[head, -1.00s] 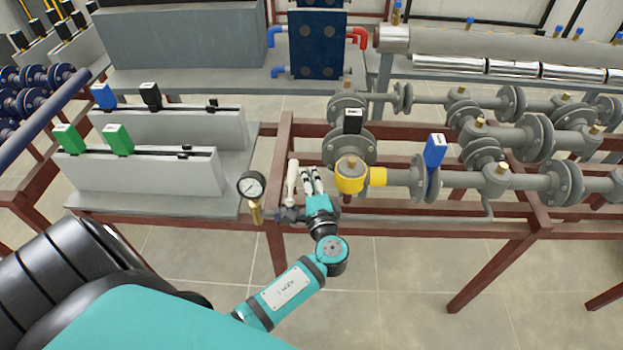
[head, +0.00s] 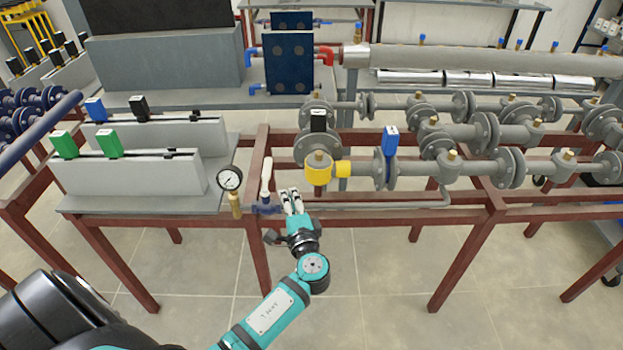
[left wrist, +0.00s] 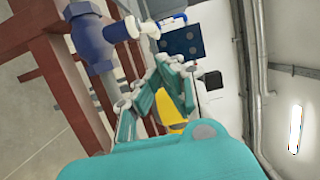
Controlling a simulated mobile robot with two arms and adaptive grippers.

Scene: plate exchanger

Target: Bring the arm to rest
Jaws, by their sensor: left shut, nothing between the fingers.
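My left gripper (head: 291,196) is in front of the pipe rack in the head view, with its fingers together and nothing between them. It is just right of and below the white valve handle (head: 266,176), with a small gap between them. The handle stands upright on a small blue valve body (head: 267,208). In the left wrist view my left gripper's fingers (left wrist: 165,82) point away beside the blue valve body (left wrist: 93,40) and the white handle (left wrist: 146,28). My right gripper is in neither view.
A pressure gauge (head: 230,180) stands left of the valve. A yellow pipe fitting (head: 318,167) and a blue-handled valve (head: 390,142) are to the right. A red-brown frame (head: 470,250) carries the pipes. The tiled floor (head: 370,290) in front is open.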

